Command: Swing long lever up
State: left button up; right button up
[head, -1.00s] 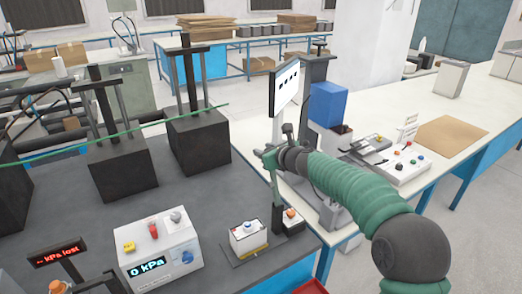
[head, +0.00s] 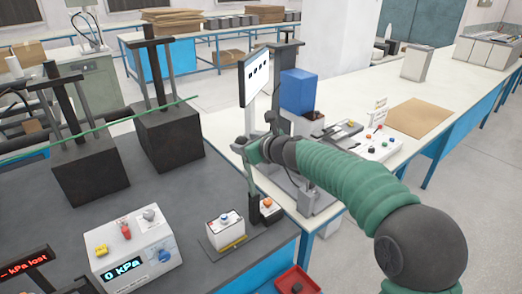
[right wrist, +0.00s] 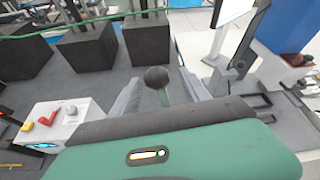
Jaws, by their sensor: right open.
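The long lever (head: 250,183) is a thin grey-green shaft rising nearly upright beside a small dark box with an orange button (head: 267,206). Its dark ball knob (right wrist: 157,77) shows between my fingers in the right wrist view. My right gripper (head: 246,148) is at the lever's upper end in the head view. In the right wrist view the right gripper (right wrist: 158,92) is open, with one finger on each side of the knob and shaft. Whether a finger touches the lever cannot be told. The lower shaft is hidden in the wrist view. My left gripper does not show.
A white kPa box (head: 135,245) and a small white box with a blue button (head: 226,228) stand left of the lever. A screen on a post (head: 256,75) stands just behind my gripper. Black blocks (head: 168,143) stand at the back left. A red tray (head: 297,280) is low in front.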

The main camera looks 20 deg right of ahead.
jog(key=v, duration=1.1)
jog(key=shift+d+b, duration=0.4)
jog(key=shift+b, duration=0.05)
jog(key=s+a+f+n+g, duration=0.1)
jog(key=s+f+n+g, duration=0.1)
jog(key=s+f+n, duration=0.4)
jog(key=s+a+f+n+g+h, duration=0.1)
jog(key=s+a+f+n+g, duration=0.15)
jog(key=f+n, duration=0.45)
jog(key=s+a+f+n+g, duration=0.15)
jog(key=s+f+n, duration=0.3)
jog(key=f, duration=0.45)
jog(key=s+d+f+n+g+h, duration=0.1)
jog(key=s+f+n+g, duration=0.1)
jog(key=s+f+n, duration=0.3)
jog(key=s+d+f+n+g+h, duration=0.1)
jog(key=s+f+n+g, duration=0.1)
jog(key=s+f+n, duration=0.3)
jog(key=s+n, duration=0.3)
jog(key=s, duration=0.2)
jog(key=shift+f+n+g, duration=0.15)
jog(key=shift+n+g, duration=0.15)
jog(key=shift+n, duration=0.05)
